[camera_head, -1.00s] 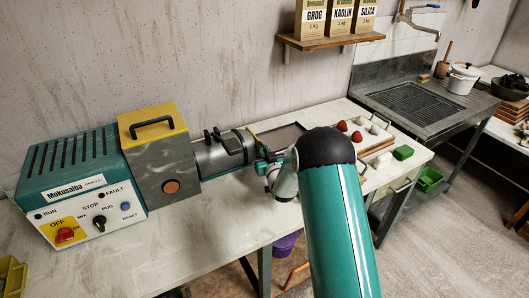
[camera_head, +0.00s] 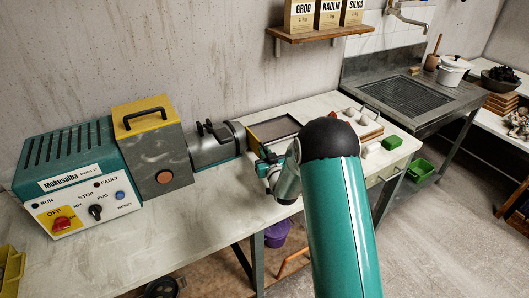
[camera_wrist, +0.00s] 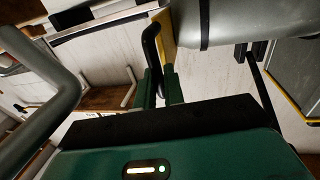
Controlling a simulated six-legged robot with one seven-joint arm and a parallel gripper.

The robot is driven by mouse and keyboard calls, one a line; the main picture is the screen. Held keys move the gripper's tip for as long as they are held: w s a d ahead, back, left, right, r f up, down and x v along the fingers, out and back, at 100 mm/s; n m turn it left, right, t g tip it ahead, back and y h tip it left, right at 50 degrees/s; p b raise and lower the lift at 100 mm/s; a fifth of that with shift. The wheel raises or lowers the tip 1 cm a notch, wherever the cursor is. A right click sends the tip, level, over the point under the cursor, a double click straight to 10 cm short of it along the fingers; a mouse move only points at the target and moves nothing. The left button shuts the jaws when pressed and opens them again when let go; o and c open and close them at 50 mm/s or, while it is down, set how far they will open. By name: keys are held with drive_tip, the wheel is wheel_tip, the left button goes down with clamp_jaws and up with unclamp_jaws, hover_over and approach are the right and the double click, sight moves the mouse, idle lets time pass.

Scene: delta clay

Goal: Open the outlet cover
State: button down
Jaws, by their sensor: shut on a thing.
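The outlet cover is at the right end of the grey barrel (camera_head: 215,146) of the teal pug mill (camera_head: 70,178). In the head view, my gripper (camera_head: 265,164) is beside that barrel end, partly hidden by my arm. In the wrist view, my gripper's green fingers (camera_wrist: 159,90) are shut on a curved black handle (camera_wrist: 151,48). This handle is at the yellow-edged outlet cover (camera_wrist: 168,38), seen edge-on beside the grey barrel (camera_wrist: 222,18). I cannot tell how far the cover stands from the barrel's mouth.
A dark tray (camera_head: 283,127) lies on the bench just behind and right of my gripper. Small samples and a green block (camera_head: 391,142) lie further right. A yellow-topped grey housing (camera_head: 152,150) stands left of the barrel. The front bench top (camera_head: 195,215) is clear.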

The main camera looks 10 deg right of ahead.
drive_tip(key=shift+w, duration=0.1)
drive_tip(key=c, duration=1.6)
unclamp_jaws()
drive_tip(key=shift+w, duration=0.1)
drive_tip(key=s+d, duration=0.1)
drive_tip(key=s, duration=1.2)
drive_tip(key=shift+s+d, duration=0.25)
drive_tip(key=shift+s, duration=0.1)
drive_tip(key=shift+r, duration=0.1)
